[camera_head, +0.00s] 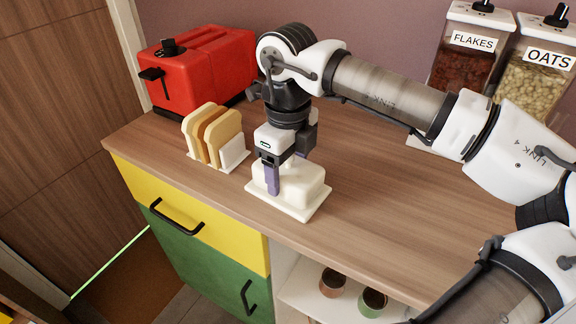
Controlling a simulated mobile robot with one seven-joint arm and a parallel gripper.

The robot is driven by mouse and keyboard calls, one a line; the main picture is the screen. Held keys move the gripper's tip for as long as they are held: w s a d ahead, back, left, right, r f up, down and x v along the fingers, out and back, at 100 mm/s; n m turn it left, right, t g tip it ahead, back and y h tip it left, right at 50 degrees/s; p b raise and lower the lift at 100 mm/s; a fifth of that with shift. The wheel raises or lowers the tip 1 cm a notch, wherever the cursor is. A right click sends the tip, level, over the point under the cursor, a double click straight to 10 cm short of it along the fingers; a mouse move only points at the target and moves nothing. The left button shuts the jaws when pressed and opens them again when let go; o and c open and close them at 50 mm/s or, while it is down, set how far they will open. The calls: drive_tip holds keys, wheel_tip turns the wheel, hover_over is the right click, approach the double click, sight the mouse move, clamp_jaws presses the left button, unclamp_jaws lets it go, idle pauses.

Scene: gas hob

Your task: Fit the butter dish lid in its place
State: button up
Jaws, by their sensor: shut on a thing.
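The butter dish lid (303,187) is a cream-white rounded box. It is at the butter dish base (309,214), a pale flat tray on the wooden counter near its front edge. The lid looks level and lined up over the tray; I cannot tell whether it rests fully on it or hovers slightly above. My gripper (283,176) points down and is shut on the lid. One purple finger shows in front of the lid's left part. The other finger and the lid's far side are mostly hidden.
A toast rack with several slices (222,139) stands left of the dish, close to my gripper. A red toaster (205,69) is behind it. Jars of flakes (463,68) and oats (535,82) stand at the back right. The counter (375,205) right of the dish is clear.

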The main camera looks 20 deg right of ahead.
drive_tip(key=shift+f, duration=0.2)
drive_tip(key=o, duration=1.1)
drive_tip(key=shift+o, duration=0.2)
wheel_tip(320, 180, up, 14)
drive_tip(key=p, duration=0.8)
drive_tip(key=shift+p, duration=0.35)
drive_tip(key=shift+f, duration=0.15)
